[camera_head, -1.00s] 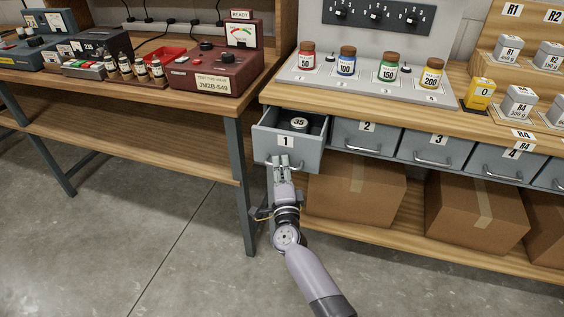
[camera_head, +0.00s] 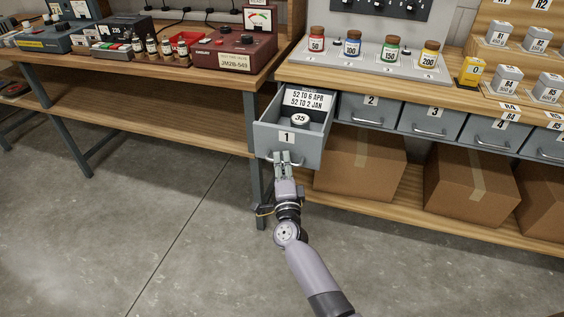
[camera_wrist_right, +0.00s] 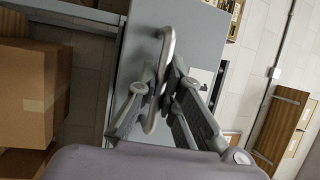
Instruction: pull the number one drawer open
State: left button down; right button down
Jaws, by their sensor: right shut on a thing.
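The number one drawer (camera_head: 287,138) is grey with a "1" label and stands pulled out of the bench on the right. Inside it are a small round item marked 35 (camera_head: 299,121) and a white label (camera_head: 308,100) reading "52 TO 6 APR, 52 TO 2 JAN". My right gripper (camera_head: 283,160) is shut on the drawer's handle at the front. In the right wrist view the metal handle (camera_wrist_right: 167,48) passes between the fingers of my right gripper (camera_wrist_right: 164,88). My left gripper is not in view.
Drawers 2 (camera_head: 366,108), 3 (camera_head: 431,122) and 4 (camera_head: 491,134) are closed. Cardboard boxes (camera_head: 362,165) stand on the shelf below. A wooden table (camera_head: 150,112) is close on the left, its leg near the drawer. The concrete floor in front is clear.

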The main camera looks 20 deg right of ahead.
jog(key=c, duration=2)
grip_release()
jog(key=shift+s, duration=0.1)
jog(key=v, duration=1.1)
jog(key=shift+s, duration=0.4)
jog(key=shift+a+f, duration=0.1)
